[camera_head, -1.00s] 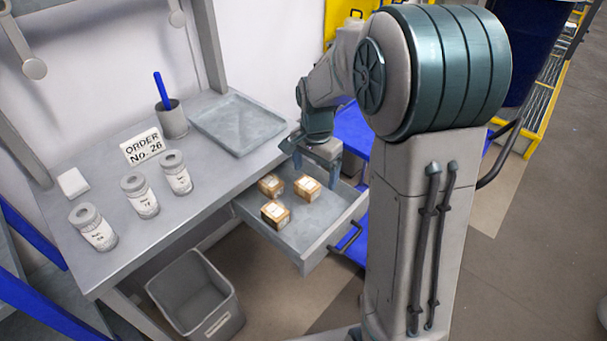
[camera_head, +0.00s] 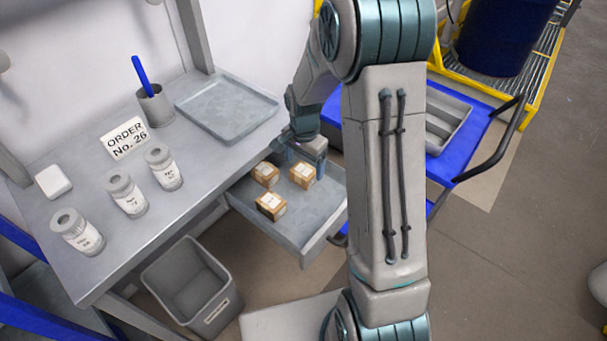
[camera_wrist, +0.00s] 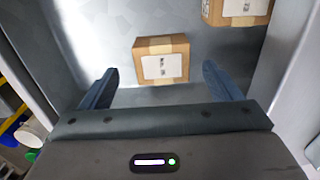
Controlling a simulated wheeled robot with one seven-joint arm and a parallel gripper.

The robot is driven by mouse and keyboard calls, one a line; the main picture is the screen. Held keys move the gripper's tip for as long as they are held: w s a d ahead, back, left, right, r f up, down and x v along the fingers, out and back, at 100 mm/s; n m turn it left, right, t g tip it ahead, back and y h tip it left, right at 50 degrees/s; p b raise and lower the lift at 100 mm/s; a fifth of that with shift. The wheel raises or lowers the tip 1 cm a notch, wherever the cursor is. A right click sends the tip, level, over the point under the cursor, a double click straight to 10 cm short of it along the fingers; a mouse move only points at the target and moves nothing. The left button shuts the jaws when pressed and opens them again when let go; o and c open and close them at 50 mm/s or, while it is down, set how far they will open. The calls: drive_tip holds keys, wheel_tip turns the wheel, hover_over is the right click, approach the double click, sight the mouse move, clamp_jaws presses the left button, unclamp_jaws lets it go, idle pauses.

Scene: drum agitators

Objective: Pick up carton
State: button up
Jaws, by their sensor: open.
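Three small brown cartons with white labels lie in the open drawer: a back-left carton (camera_head: 265,173), a right carton (camera_head: 302,175) and a front carton (camera_head: 270,206). My gripper (camera_head: 306,155) is over the back of the drawer, close to the right carton. In the wrist view my gripper (camera_wrist: 158,82) is open and empty, its two blue-grey fingers spread wide. One carton (camera_wrist: 161,62) shows between and just beyond the fingertips, with a gap on both sides. Part of another carton (camera_wrist: 237,10) shows at the upper right.
The grey drawer (camera_head: 312,220) has raised walls close around the cartons. The bench (camera_head: 150,205) holds labelled jars (camera_head: 125,195), an order sign (camera_head: 126,138), a cup (camera_head: 155,105) and an empty tray (camera_head: 228,108). A grey bin (camera_head: 195,285) stands below. A blue cart (camera_head: 470,150) is at the right.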

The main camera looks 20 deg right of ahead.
sight(303, 170)
drive_tip(key=shift+w+f+p, duration=0.1)
drive_tip(key=shift+f+p, duration=0.25)
drive_tip(key=shift+f, duration=2.05)
drive_tip(key=shift+c, duration=0.4)
drive_tip(key=c, duration=1)
drive_tip(key=shift+r, duration=0.1)
